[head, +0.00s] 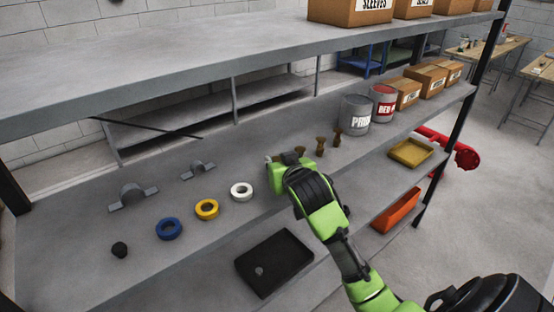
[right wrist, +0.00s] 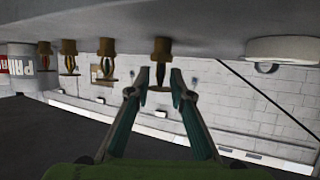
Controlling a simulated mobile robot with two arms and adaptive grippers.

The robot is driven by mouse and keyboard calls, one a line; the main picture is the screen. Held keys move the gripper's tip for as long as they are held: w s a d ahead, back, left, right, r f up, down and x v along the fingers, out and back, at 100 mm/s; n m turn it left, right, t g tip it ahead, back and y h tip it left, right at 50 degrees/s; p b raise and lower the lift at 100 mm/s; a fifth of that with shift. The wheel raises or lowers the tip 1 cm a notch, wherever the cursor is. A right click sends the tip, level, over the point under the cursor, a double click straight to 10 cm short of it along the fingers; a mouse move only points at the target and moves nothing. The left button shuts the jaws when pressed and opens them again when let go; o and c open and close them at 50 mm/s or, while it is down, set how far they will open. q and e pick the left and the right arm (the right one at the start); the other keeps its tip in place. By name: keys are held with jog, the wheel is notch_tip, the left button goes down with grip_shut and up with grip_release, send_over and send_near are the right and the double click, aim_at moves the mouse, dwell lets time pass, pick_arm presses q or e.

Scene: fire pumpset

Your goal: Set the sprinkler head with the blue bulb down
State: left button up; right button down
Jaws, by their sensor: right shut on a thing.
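My right gripper (head: 283,160) is low over the middle shelf (head: 85,255). In the right wrist view, which is upside down, its fingers (right wrist: 160,80) are shut on a brass sprinkler head (right wrist: 162,52). The held head is upright with its base at or very near the shelf surface; I cannot tell whether it touches. Its bulb colour is not clear. More brass sprinkler heads stand beside it, two of them (right wrist: 108,55) (right wrist: 69,57) close by; in the head view some show (head: 320,146) (head: 337,138) right of the gripper. My left gripper is out of view.
A white tape roll (head: 242,191), a yellow roll (head: 207,209) and a blue roll (head: 169,228) lie left of the gripper. Grey clamps (head: 132,197) lie further left. Paint cans (head: 355,114) stand right. A black tray (head: 273,262) is below; the upper shelf (head: 200,55) overhangs.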

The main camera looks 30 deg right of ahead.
jog(key=c, duration=1.8)
grip_release()
jog(key=shift+w+f, duration=0.1)
jog(key=b+v, duration=0.3)
jog(key=v, duration=0.6)
jog(key=shift+a, duration=0.1)
jog(key=p+v, duration=0.3)
jog(key=shift+r, duration=0.25)
